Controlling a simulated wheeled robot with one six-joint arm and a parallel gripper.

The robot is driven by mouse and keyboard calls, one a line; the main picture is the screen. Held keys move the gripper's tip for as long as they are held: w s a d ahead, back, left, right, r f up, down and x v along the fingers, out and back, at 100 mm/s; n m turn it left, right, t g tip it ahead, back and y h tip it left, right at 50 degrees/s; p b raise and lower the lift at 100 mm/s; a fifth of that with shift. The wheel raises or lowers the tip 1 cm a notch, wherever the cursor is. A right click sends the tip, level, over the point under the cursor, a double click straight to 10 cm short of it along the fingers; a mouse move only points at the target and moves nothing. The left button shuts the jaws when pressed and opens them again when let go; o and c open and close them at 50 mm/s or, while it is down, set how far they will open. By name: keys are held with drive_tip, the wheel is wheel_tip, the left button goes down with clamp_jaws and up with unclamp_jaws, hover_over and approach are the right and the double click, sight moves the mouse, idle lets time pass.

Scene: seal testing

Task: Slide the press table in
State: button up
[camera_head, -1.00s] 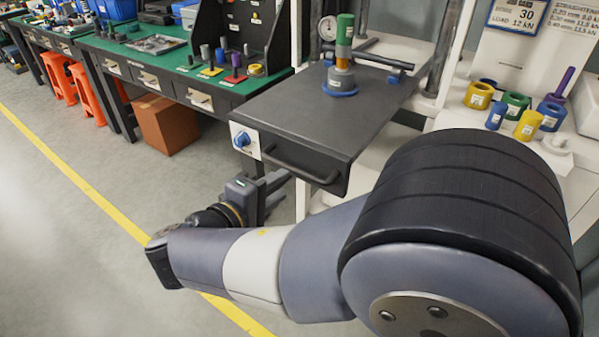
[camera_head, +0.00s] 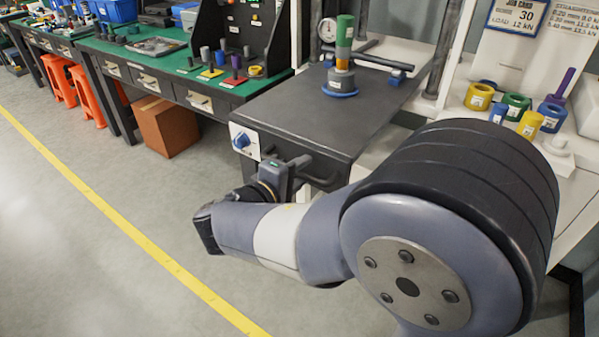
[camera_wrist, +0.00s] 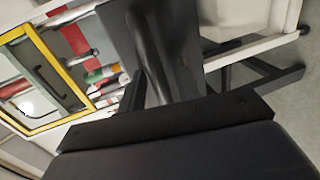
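The press table (camera_head: 300,115) is a dark grey slab that juts out from the press frame. A black bar handle (camera_head: 322,180) runs along its front edge, and a blue knob (camera_head: 241,141) sits on a white plate at its front left corner. A stack of grey, orange and green parts (camera_head: 343,55) stands upright on the table over a blue ring (camera_head: 340,90). My gripper (camera_head: 300,166) is at the table's front, close to the handle's left end; I cannot tell whether it touches. In the wrist view its fingers (camera_wrist: 215,78) look spread apart, with nothing clearly held.
A green-topped workbench (camera_head: 150,60) with small parts stands to the left, with a cardboard box (camera_head: 167,125) below. Coloured rings and cylinders (camera_head: 515,105) stand on the white surface at right. The floor in front is clear, crossed by a yellow line (camera_head: 110,210).

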clamp_jaws()
idle(0.3)
idle(0.4)
drive_tip(key=shift+w+d, duration=0.4)
drive_tip(key=shift+w, duration=0.1)
drive_tip(key=r+b+x, duration=0.2)
drive_tip(key=x, duration=0.9)
drive_tip(key=w+r+b+x, duration=0.1)
drive_tip(key=r+b+x, duration=0.1)
drive_tip(key=x, duration=1)
drive_tip(key=d+r+b+x, duration=0.1)
drive_tip(key=r+b+x, duration=0.1)
drive_tip(key=x, duration=0.9)
drive_tip(key=shift+w+d+r, duration=0.2)
drive_tip(key=shift+w+r, duration=0.3)
drive_tip(key=shift+r, duration=0.25)
